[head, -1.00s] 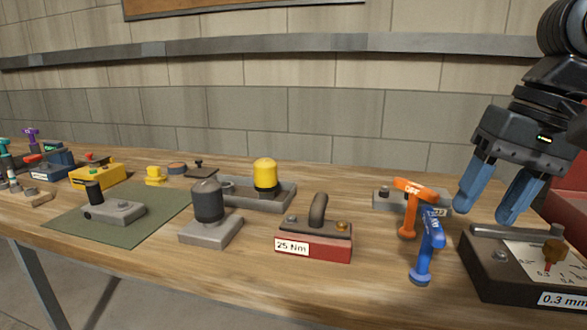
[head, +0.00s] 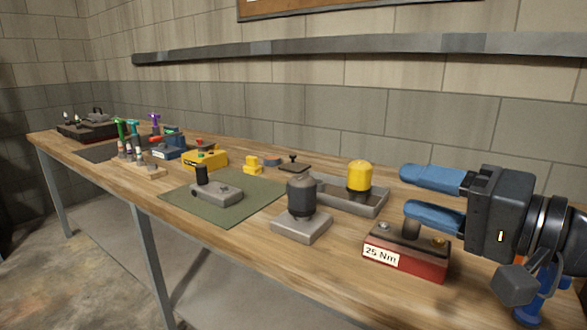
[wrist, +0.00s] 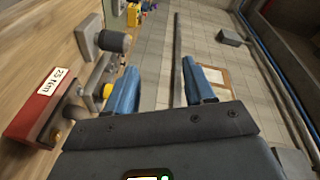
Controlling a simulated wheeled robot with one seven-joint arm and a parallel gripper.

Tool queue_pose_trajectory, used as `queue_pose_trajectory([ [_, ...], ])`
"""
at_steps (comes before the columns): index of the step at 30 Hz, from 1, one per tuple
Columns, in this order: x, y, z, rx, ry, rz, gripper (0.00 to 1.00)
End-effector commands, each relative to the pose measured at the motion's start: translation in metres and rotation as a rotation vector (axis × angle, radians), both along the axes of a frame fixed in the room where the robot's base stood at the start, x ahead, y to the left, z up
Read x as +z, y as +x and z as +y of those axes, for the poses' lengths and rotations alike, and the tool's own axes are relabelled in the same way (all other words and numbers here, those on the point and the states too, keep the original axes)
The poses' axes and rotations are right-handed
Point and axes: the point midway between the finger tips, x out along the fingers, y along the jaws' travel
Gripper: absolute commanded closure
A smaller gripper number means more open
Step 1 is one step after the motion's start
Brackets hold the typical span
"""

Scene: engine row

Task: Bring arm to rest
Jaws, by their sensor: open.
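My gripper (head: 418,193) is at the right of the head view, above the wooden workbench (head: 255,245), with its two blue fingers pointing left. The fingers are apart with nothing between them. In the wrist view, the gripper (wrist: 163,85) also shows open and empty, with wall and shelf beyond the fingers.
A grey block with a dark cylinder (head: 301,198) and a grey tray with a yellow-capped part (head: 360,178) stand left of my gripper. A green mat (head: 235,209) holds a grey fixture (head: 216,193). A blue tool (head: 530,308) is partly hidden under my wrist. Air above the bench's left is free.

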Motion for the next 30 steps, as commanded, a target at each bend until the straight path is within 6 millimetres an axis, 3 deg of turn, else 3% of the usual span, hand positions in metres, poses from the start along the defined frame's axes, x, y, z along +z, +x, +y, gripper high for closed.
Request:
queue_pose_trajectory([
  [8,-0.048,-0.011,0.01,-0.211,0.124,-0.081,0.46],
  [14,-0.098,-0.036,0.009,-0.381,0.108,-0.088,0.46],
  [23,-0.179,-0.109,0.004,-0.594,-0.082,-0.056,0.46],
  [30,-0.229,-0.191,-0.007,-0.677,-0.359,-0.037,0.46],
])
